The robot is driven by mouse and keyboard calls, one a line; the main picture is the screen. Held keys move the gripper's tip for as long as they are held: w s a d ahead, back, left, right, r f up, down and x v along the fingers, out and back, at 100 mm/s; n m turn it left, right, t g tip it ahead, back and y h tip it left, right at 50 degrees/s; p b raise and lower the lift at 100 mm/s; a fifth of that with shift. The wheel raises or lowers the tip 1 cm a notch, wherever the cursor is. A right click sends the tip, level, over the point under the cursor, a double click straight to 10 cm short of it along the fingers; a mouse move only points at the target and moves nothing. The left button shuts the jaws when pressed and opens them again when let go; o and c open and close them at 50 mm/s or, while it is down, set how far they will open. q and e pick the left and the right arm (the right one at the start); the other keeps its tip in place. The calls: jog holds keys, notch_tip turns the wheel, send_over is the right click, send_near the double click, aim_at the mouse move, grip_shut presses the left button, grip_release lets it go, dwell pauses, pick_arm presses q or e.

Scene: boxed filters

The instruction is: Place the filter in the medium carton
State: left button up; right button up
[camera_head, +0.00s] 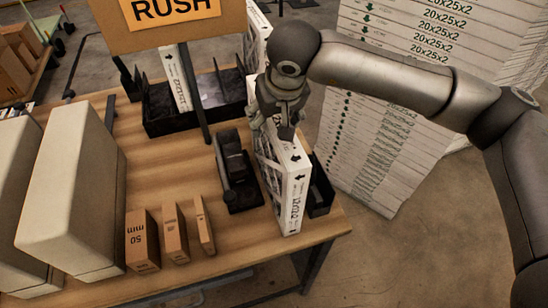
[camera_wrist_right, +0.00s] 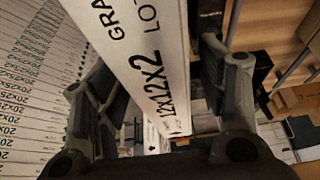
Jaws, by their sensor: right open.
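A white boxed filter marked 12x12x2 (camera_head: 291,190) stands upright on edge at the right end of the wooden table, between low black holders. In the right wrist view the filter (camera_wrist_right: 150,65) runs between my fingers. My right gripper (camera_head: 277,128) is at the filter's top, its open fingers (camera_wrist_right: 168,100) on either side of it; I cannot tell whether they touch it. Three small brown cartons of differing width stand at the table's front: a wide one marked 50 mm (camera_head: 142,240), a middle one (camera_head: 174,233) and a narrow one (camera_head: 204,225). My left gripper is out of view.
A black device (camera_head: 236,172) lies left of the filter. Behind it are a black bin (camera_head: 165,115) and an orange RUSH sign (camera_head: 170,12) on a post. Large cream boxes (camera_head: 75,190) fill the table's left. Tall stacks of white 20x25x2 boxes (camera_head: 375,150) stand right.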

grip_shut()
dwell(0.6)
